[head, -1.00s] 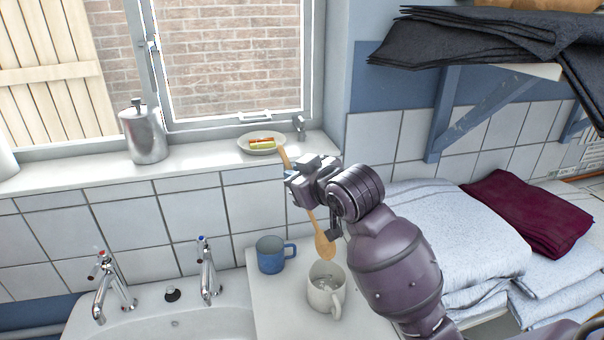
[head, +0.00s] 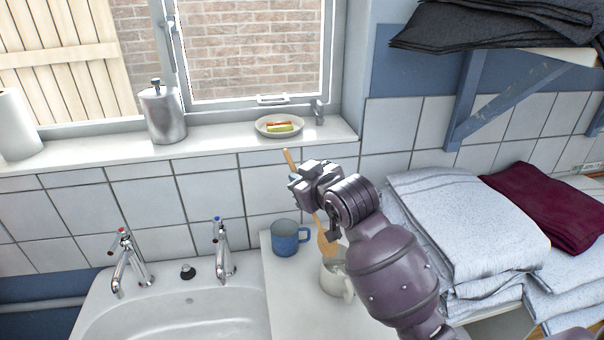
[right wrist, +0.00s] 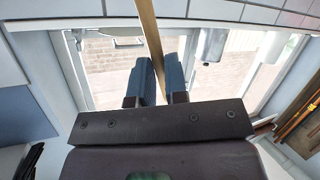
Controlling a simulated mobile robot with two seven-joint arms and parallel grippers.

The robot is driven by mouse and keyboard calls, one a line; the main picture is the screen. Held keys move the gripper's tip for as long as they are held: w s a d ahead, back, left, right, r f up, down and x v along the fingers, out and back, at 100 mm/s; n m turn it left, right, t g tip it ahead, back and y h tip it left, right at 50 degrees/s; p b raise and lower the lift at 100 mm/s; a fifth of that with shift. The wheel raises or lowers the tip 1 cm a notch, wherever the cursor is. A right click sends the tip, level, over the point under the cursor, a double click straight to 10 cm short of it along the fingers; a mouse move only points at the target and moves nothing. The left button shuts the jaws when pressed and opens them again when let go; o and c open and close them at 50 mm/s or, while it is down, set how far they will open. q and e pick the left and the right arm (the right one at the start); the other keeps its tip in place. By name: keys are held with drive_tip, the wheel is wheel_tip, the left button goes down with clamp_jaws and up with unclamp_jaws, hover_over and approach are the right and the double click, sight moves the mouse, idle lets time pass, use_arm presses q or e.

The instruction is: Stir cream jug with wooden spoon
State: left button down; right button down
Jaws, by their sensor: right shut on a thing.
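My right gripper (head: 305,186) is shut on the handle of the wooden spoon (head: 327,243), which hangs at a slant with its bowl down. The handle also shows between the blue fingers of the right gripper (right wrist: 151,78) in the right wrist view. The cream jug (head: 334,282) stands upright on the white surface below my wrist, its handle toward the right. The spoon's bowl overlaps the jug's back rim in the picture. I cannot tell whether its tip is inside the mouth. My arm hides part of the jug's right side. My left gripper is not in view.
A blue mug (head: 286,238) stands close to the jug's left, behind it. The sink (head: 170,325) with two taps is further left. Folded towels (head: 465,225) are stacked at the right. A plate (head: 279,127) and a metal flask (head: 162,113) stand on the windowsill.

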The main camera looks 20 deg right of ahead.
use_arm(q)
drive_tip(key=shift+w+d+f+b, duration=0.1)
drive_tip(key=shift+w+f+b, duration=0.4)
drive_tip(key=shift+b, duration=0.6)
use_arm(e)
wheel_tip(320, 180, down, 8)
drive_tip(key=s+d, duration=0.2)
drive_tip(key=shift+d+r, duration=0.15)
drive_tip(key=shift+r, duration=0.1)
drive_tip(key=shift+s, duration=0.1)
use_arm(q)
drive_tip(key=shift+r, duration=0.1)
